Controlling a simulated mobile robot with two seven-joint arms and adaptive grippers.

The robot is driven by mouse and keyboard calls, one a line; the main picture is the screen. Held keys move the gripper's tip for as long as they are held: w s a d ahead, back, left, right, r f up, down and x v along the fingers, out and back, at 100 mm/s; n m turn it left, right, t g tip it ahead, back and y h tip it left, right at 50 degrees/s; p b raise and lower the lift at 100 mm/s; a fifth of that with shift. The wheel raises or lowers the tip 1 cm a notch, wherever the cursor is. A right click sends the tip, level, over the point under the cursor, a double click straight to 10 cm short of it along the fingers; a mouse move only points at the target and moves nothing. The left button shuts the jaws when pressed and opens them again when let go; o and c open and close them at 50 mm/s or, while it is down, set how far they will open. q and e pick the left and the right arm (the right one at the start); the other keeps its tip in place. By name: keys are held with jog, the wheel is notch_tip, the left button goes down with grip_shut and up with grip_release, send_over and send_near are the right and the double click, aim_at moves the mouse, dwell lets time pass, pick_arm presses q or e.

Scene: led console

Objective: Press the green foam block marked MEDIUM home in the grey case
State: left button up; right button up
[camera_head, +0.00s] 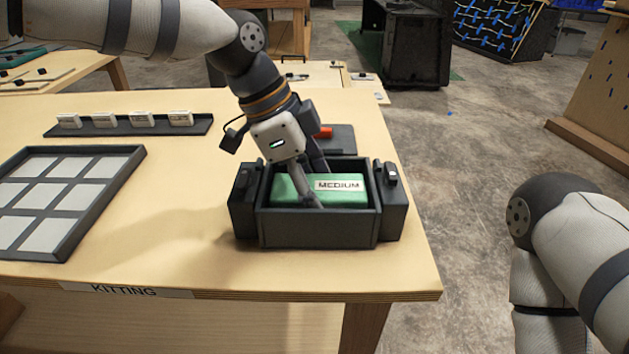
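The green foam block (345,199) with a white MEDIUM label sits in the opening of the dark grey case (318,230). It looks about level, and its upper part shows above the case's near rim. How deep it sits is hidden by the near wall. My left gripper (315,185) reaches down over the block from the upper left. One finger is on the block's near side and the other is behind it, so it appears closed across the block. My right arm is at the right edge, its gripper out of view.
Latch-like side pieces flank the case near the table's front right corner (420,284). A compartment tray (127,173) lies left, and a dark rack (140,128) with several white pieces is behind. A red item (324,132) lies behind the case. The table middle is clear.

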pick_arm(q)
jog(key=shift+f, duration=0.45)
jog(key=o, duration=0.9)
jog(key=v, duration=1.2)
jog(key=shift+r, duration=0.1)
